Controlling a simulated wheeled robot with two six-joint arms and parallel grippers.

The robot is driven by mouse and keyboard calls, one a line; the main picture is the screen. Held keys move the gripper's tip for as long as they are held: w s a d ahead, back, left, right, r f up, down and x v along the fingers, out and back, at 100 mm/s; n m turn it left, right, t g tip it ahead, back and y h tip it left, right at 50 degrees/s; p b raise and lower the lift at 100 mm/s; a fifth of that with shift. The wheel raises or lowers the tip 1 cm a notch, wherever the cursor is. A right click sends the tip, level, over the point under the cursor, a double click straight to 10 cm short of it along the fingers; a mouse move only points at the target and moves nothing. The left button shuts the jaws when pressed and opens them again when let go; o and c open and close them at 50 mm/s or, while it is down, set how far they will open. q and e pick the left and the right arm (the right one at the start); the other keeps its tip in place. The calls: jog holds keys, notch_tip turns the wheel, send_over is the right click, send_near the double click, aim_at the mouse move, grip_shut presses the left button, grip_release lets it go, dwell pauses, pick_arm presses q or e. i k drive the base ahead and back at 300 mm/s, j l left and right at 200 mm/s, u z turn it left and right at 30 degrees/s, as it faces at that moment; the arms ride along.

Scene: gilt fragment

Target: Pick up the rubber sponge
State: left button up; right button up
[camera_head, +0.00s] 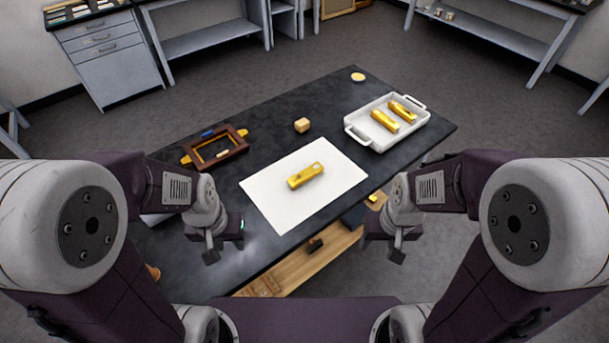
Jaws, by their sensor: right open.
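A small tan block (302,125), which looks like the rubber sponge, lies on the black table (280,100) behind the white sheet. Nothing touches it. My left gripper (226,240) hangs over the table's front left part, well nearer to me than the block. I cannot make out whether its jaws are open. My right gripper (386,240) is open at the table's front edge, to the right of the white sheet and far from the block. I see nothing held in either gripper.
A white sheet (270,203) with a gold piece (306,176) lies mid-table. A white tray (369,142) with two gold pieces stands at right. A brown frame (232,150) lies at left. A yellow disc (358,77) lies at the back. Bare tabletop surrounds the block.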

aim_at(302, 124)
jog(key=i+l+u, duration=0.1)
jog(key=l+u, duration=0.3)
jog(key=l, duration=0.2)
jog(key=l+u, duration=0.45)
jog(key=k+l+u, duration=0.15)
jog(key=l+u, duration=0.25)
jog(key=l, duration=0.3)
